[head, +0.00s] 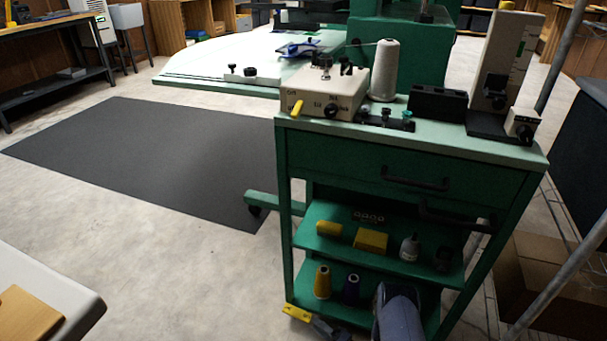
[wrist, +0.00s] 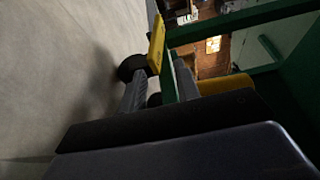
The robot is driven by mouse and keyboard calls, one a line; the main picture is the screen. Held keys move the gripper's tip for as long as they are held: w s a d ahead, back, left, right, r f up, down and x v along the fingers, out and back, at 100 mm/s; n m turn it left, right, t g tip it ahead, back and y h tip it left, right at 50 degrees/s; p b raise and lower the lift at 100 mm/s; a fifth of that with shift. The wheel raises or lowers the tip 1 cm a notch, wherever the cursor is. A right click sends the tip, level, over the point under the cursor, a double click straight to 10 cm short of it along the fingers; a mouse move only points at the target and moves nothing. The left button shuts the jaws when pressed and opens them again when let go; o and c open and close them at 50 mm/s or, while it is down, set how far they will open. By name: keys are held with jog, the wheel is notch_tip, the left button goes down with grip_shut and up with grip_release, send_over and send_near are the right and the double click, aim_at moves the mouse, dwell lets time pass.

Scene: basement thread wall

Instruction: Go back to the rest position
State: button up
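My gripper (head: 320,326) is low at the bottom of the head view, by the near left foot of the green trolley (head: 284,210). A flat yellow piece (head: 297,313) with a dark mark is at its tips; it also shows in the wrist view (wrist: 156,43). In the wrist view two grey fingers of my gripper (wrist: 160,78) stand apart with a green strip of the trolley showing between them. The yellow piece lies just beyond the fingertips; I cannot tell whether they touch it. No object shows held between the fingers.
The trolley's lower shelves hold yellow boxes (head: 370,241) and thread cones (head: 322,282). On its top are a control box (head: 325,92) and a white cone (head: 384,70). A pale table corner (head: 85,300) is at lower left. The floor (head: 180,250) between them is clear.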

aim_at(307, 318)
jog(key=v, duration=0.6)
jog(key=shift+s+d, duration=0.1)
jog(key=b+x, duration=0.2)
jog(key=x, duration=0.9)
jog(key=shift+f, duration=0.15)
jog(key=shift+r+h, duration=0.3)
jog(key=shift+r, duration=0.05)
jog(key=shift+r+n+g+h, duration=0.15)
jog(key=shift+n+g+h, duration=0.15)
